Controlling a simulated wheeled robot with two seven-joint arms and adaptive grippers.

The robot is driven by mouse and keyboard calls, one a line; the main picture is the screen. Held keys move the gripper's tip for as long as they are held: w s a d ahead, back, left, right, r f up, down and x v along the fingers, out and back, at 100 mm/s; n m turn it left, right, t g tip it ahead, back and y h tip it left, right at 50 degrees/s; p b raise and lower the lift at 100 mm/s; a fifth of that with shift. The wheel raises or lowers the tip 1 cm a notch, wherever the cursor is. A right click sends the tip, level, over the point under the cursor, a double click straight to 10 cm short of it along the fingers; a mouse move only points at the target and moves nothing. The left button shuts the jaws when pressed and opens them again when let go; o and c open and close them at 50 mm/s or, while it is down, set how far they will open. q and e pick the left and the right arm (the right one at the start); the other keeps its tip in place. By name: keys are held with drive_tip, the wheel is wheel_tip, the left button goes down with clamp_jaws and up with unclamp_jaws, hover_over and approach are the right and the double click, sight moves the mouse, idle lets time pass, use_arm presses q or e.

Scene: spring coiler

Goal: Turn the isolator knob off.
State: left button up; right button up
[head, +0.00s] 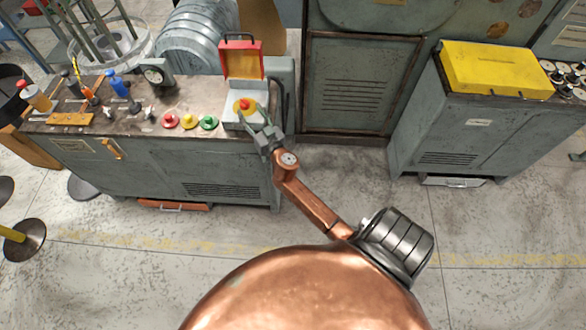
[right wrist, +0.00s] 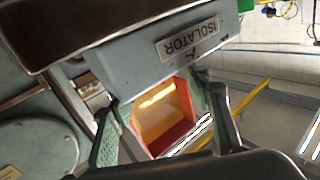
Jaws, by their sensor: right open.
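The isolator is a grey box (head: 231,121) with a raised red lid (head: 241,62), on the right end of the workbench. Its red knob (head: 244,104) sits on a yellow disc inside the box. My right gripper (head: 252,115) is open, with its fingertips at the near side of the knob; contact cannot be told. In the right wrist view, the gripper's two green-padded fingers (right wrist: 163,130) are apart. My left gripper is out of view.
Red (head: 170,120), yellow (head: 189,121) and green (head: 208,122) buttons sit left of the box. Bottles and tools stand farther left on the workbench (head: 150,97). A grey cabinet with a yellow case (head: 495,69) stands at the right. The floor between is clear.

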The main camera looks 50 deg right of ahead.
drive_tip(key=d+v, duration=0.1)
drive_tip(key=v, duration=0.9)
drive_tip(key=s+d+f+m+g+h, duration=0.1)
drive_tip(key=s+d+f+g+h, duration=0.15)
drive_tip(key=s+d+f, duration=0.2)
drive_tip(key=s+f+g+y, duration=0.1)
drive_tip(key=s+f+g, duration=0.1)
drive_tip(key=f, duration=0.4)
drive_tip(key=s+a+f+n+g+y, duration=0.1)
drive_tip(key=s+f+g, duration=0.1)
drive_tip(key=s+f, duration=0.2)
wheel_tip(320, 180, down, 3)
drive_tip(key=shift+a+f+g+p, duration=0.15)
drive_tip(key=shift+f+g+p, duration=0.05)
drive_tip(key=shift+g+p, duration=0.2)
